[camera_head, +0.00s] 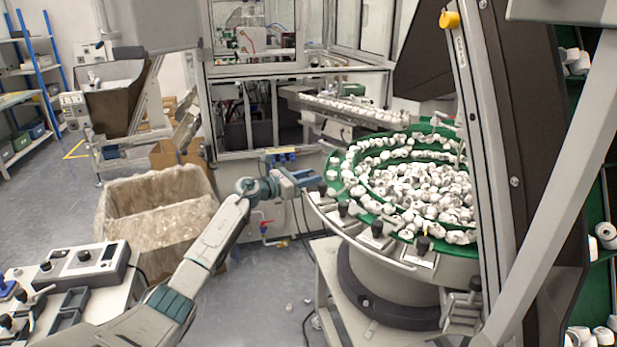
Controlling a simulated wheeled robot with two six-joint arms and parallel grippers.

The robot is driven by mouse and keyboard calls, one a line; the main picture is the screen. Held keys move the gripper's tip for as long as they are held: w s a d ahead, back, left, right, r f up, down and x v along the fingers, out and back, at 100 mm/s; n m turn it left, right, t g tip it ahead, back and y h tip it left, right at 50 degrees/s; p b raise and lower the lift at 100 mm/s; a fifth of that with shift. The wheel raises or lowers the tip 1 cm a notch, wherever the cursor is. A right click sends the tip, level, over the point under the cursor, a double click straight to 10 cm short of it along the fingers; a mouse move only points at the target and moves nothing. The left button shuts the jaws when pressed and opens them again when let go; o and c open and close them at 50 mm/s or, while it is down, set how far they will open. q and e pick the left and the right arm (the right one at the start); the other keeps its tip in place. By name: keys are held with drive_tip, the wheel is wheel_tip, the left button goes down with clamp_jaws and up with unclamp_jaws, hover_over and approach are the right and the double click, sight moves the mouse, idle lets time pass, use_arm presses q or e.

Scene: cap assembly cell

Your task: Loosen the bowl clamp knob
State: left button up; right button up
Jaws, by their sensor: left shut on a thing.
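The feeder bowl (345,240) is grey with a green spiral track, full of white caps. Several black clamp knobs sit along its near rim; one is at the front (422,244) and another is left of it (377,229). My left gripper (316,183) reaches in from the left and is shut at the bowl's left rim, on the leftmost black clamp knob (322,188). The fingers partly hide this knob, and its turn position cannot be told. My right gripper is out of view.
A grey slanted post (555,190) and a dark hopper panel stand close on the right. A carton with a clear liner (155,210) stands behind my left arm. A control box (85,268) is on the bench at lower left. Open floor lies between bench and bowl stand.

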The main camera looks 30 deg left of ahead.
use_arm(q)
drive_tip(key=shift+d+r+n+p, duration=0.1)
drive_tip(key=shift+r+n+p, duration=0.15)
drive_tip(key=shift+p, duration=0.2)
drive_tip(key=shift+f+y, duration=0.1)
drive_tip(key=shift+y, duration=0.4)
drive_tip(key=shift+f+n+t+y+p, duration=0.15)
drive_tip(key=shift+n+t+y+p, duration=0.15)
drive_tip(key=shift+n+t+p, duration=0.1)
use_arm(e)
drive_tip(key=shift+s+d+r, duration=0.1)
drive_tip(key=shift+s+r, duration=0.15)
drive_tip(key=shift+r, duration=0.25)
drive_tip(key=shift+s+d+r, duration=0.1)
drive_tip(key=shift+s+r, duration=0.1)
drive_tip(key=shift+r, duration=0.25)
use_arm(q)
drive_tip(key=o, duration=1)
drive_tip(key=shift+c, duration=0.2)
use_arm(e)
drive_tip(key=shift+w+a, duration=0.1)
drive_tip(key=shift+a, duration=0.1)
use_arm(q)
drive_tip(key=shift+s, duration=0.15)
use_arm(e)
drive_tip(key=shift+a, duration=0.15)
